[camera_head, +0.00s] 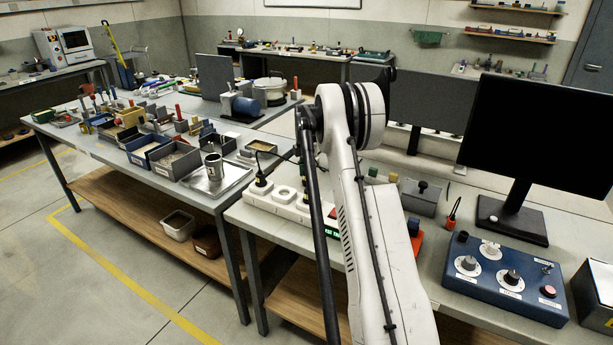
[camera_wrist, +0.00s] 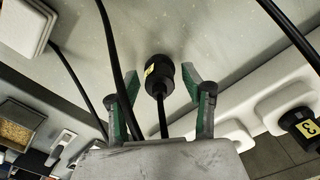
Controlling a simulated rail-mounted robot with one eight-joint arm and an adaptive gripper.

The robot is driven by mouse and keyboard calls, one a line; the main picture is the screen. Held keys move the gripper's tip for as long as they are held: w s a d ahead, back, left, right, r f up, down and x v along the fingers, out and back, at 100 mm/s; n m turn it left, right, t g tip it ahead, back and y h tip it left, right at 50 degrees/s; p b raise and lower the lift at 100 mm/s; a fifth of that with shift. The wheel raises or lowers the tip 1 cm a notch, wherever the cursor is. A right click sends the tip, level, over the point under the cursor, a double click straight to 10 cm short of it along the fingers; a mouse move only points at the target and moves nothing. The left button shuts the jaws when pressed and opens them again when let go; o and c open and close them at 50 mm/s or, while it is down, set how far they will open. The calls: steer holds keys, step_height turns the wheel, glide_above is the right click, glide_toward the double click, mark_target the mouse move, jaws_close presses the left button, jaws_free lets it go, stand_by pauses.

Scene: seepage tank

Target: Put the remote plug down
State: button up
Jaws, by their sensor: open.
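In the wrist view a black round plug (camera_wrist: 159,70) with a yellow label sits between the tips of my gripper (camera_wrist: 160,78). Its cable runs back toward the wrist. The two green-padded fingers are open, with a gap visible on each side of the plug. The plug is over the pale bench surface (camera_wrist: 215,35); I cannot tell whether it touches it. Its label is too small to read, so I cannot confirm that it is the remote plug. In the head view my arm hides the gripper and this plug.
A white power strip (camera_head: 288,201) lies along the bench edge with a black plug (camera_head: 261,186) in it. In the wrist view a plug labelled 3 (camera_wrist: 300,125) sits at the right. Black cables (camera_wrist: 112,50) pass near my fingers. A blue control box (camera_head: 505,279) stands right.

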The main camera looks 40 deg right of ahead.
mark_target(306, 170)
steer(key=shift+r, duration=0.1)
step_height(306, 170, up, 12)
steer(key=shift+f, duration=0.15)
steer(key=s+a+r+m+t, duration=0.1)
steer(key=s+a+r+m, duration=0.1)
steer(key=s+a+r, duration=0.5)
steer(key=s+a+r+m+t+h, duration=0.15)
steer(key=a+r, duration=0.25)
steer(key=a, duration=0.7)
steer(key=s+a+r+m+t+y, duration=0.1)
steer(key=s+a+r+m, duration=0.2)
steer(key=a+r, duration=0.45)
steer(key=s+a+f+m+t, duration=0.2)
steer(key=s+a+f+m, duration=0.2)
steer(key=s+a, duration=0.6)
steer(key=s+a+f+m+t, duration=0.1)
steer(key=s+a+f+m, duration=0.3)
steer(key=s+a, duration=0.6)
steer(key=s+f, duration=0.1)
steer(key=s, duration=0.5)
steer(key=shift+f+t, duration=0.35)
steer(key=shift+s, duration=0.1)
